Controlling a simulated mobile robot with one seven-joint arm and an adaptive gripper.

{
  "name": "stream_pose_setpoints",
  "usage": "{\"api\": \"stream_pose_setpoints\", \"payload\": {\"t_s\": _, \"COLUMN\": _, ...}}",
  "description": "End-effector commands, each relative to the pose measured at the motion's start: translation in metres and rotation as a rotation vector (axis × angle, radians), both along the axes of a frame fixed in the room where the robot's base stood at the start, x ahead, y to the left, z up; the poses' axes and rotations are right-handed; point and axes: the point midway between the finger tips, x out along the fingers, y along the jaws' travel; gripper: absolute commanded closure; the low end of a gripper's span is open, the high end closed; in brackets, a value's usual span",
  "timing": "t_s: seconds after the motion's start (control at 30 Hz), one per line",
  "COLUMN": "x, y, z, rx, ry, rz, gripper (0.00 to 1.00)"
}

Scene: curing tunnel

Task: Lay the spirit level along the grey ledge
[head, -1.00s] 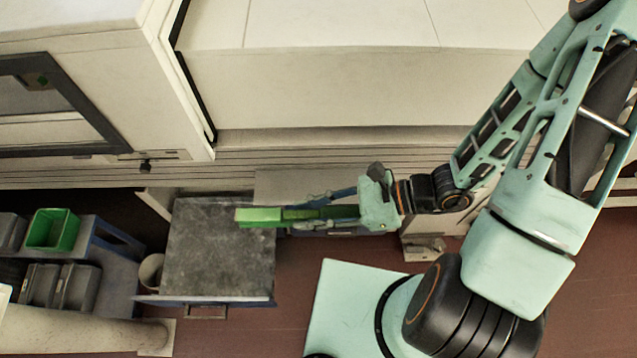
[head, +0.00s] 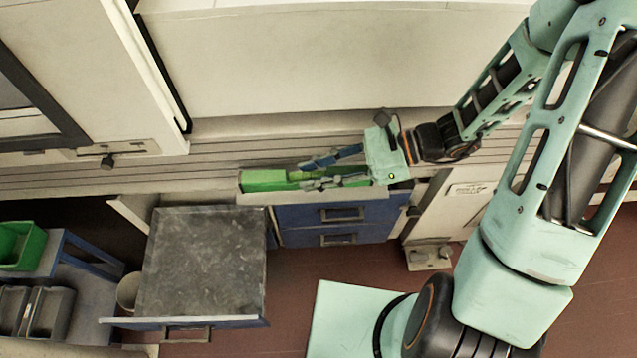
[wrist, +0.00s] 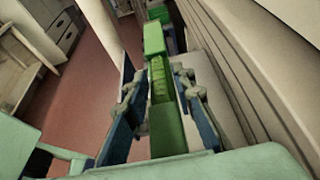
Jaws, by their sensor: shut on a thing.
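The spirit level (head: 264,181) is a green bar, held lengthwise and pointing left out of my gripper (head: 308,175). In the wrist view the green level (wrist: 160,85) runs between the two blue fingers of my gripper (wrist: 160,92), which are shut on it. The light grey ledge (head: 320,195) lies above blue drawers, and the level appears over it, roughly parallel to its long edge. In the wrist view the grey ledge (wrist: 203,90) shows right of the level. I cannot tell whether the level touches the ledge. My fingers hide part of the level.
A dark-topped cabinet (head: 205,260) stands left of the ledge, lower in the picture. A ribbed cream machine wall (head: 210,168) rises behind the ledge. A blue bench with a green bin (head: 20,245) and grey bins (head: 45,312) is at the far left. Red floor lies in front.

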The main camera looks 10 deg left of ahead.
Motion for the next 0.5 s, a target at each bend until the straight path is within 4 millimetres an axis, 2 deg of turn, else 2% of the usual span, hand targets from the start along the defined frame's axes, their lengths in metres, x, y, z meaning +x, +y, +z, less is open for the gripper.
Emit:
{"api": "stream_pose_setpoints", "payload": {"t_s": 0.03, "x": 0.007, "y": 0.0, "z": -0.016, "rx": 0.001, "ry": 0.0, "rz": 0.001, "gripper": 1.0}}
{"api": "stream_pose_setpoints", "payload": {"t_s": 0.1, "x": 0.014, "y": 0.0, "z": -0.024, "rx": 0.0, "ry": -0.001, "rz": 0.002, "gripper": 1.0}}
{"api": "stream_pose_setpoints", "payload": {"t_s": 0.37, "x": 0.027, "y": -0.002, "z": -0.034, "rx": 0.0, "ry": 0.0, "rz": 0.0, "gripper": 1.0}}
{"api": "stream_pose_setpoints", "payload": {"t_s": 0.5, "x": 0.035, "y": -0.002, "z": -0.046, "rx": 0.0, "ry": -0.001, "rz": -0.001, "gripper": 1.0}}
